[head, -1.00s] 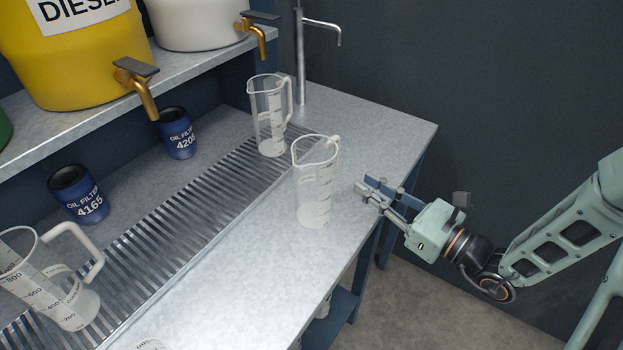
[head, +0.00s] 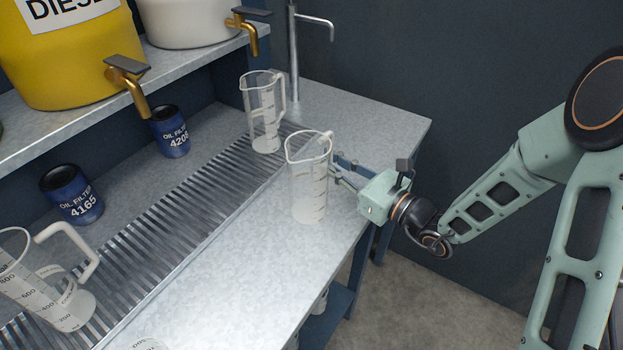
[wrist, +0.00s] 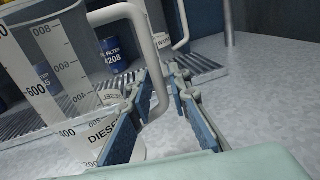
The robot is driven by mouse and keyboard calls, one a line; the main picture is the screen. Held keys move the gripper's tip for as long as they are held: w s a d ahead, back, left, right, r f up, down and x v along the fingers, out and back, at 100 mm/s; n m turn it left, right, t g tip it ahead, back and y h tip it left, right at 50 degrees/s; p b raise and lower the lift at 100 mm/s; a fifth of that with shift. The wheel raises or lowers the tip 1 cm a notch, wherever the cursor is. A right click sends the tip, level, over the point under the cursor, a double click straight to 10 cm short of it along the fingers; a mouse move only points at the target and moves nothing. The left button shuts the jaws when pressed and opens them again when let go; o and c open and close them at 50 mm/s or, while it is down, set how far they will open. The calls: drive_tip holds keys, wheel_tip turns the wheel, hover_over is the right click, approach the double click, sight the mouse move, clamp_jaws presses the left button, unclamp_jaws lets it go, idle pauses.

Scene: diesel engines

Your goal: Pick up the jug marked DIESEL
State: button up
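The jug marked DIESEL (wrist: 62,75) is a clear measuring jug with a white handle (wrist: 150,50); its label shows in the wrist view. In the head view the jug (head: 309,180) stands upright on the bench, right of the drain grate, its label not readable. My gripper (head: 342,170) is at its right side, by the handle, with the fingertips partly hidden by the jug. In the wrist view my gripper (wrist: 165,100) is open, with blue-padded fingers apart on either side of the lower handle. I see a gap around the handle, and contact cannot be told.
Another clear jug (head: 263,112) stands behind on the grate (head: 200,200), and a third (head: 50,285) is at the front left. Oil filters (head: 170,132) stand left of the grate. A shelf (head: 80,110) carries a yellow DIESEL drum (head: 65,65).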

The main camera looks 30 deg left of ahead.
drive_tip(key=shift+c, duration=0.5)
clamp_jaws()
drive_tip(key=shift+r, duration=0.2)
drive_tip(key=shift+r+p, duration=0.5)
drive_tip(key=shift+p, duration=0.05)
wheel_tip(320, 180, up, 2)
drive_tip(key=shift+r+p, duration=0.1)
drive_tip(key=shift+p, duration=0.7)
drive_tip(key=s+d+r+p, duration=0.2)
drive_tip(key=s+r+p, duration=0.3)
drive_tip(key=r, duration=0.1)
wheel_tip(320, 180, up, 2)
drive_tip(key=r+p, duration=0.1)
drive_tip(key=p, duration=0.4)
hover_over(313, 176)
drive_tip(key=w+d, duration=0.1)
drive_tip(key=w, duration=0.1)
drive_tip(key=shift+d+f, duration=0.2)
drive_tip(key=shift+f, duration=0.05)
